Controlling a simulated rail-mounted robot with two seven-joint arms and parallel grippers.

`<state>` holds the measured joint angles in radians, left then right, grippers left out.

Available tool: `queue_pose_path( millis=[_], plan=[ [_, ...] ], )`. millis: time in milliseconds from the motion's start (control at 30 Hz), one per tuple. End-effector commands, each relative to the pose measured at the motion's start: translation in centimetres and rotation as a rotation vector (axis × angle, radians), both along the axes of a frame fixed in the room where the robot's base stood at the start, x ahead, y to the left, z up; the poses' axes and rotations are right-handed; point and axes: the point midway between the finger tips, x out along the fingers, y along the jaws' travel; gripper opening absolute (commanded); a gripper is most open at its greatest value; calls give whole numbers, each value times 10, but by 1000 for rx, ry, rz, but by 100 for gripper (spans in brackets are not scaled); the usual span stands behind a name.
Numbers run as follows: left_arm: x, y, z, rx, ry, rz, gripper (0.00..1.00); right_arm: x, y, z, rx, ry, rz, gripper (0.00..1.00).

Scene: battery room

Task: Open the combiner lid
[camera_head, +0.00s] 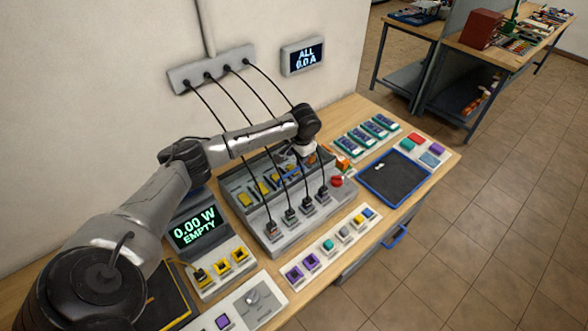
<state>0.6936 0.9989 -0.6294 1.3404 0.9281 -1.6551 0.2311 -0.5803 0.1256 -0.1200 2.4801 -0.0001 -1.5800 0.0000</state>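The grey box with several yellow parts and a row of black plugs in front, which I take to be the combiner (273,238), stands mid-bench. Black cables run from its plugs up to a wall strip. Its lid cannot be clearly told apart; my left arm hides part of the box's back edge. My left gripper (309,149) points down over the back right part of the box, near a red knob (336,181). Its fingers are too small and partly hidden to tell whether they are open or touching anything. My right gripper is out of view.
A display reading "0.00 W EMPTY" (195,228) stands left of the box. A dark blue-rimmed tray (395,178) and green modules (366,136) are to the right. Strips with coloured blocks (334,246) line the front. Hanging cables cross the space above the box.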

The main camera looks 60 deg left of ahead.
Motion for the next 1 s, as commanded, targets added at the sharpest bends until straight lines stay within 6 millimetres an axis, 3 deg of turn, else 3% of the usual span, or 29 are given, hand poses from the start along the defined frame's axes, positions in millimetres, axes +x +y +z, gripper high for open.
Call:
queue_pose_path(
  millis=[100, 400, 633, 1000],
  plan=[
    [-1, 4, -24, 0, 4, 0, 40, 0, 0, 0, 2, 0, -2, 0],
    [-2, 12, -65, 0, 2, -1, 40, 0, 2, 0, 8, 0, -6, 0],
    [-2, 15, -78, 1, 1, -2, 40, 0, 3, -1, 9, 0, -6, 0],
    [-2, 15, -80, 1, 0, -2, 38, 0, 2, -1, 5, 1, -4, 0]
  ],
)
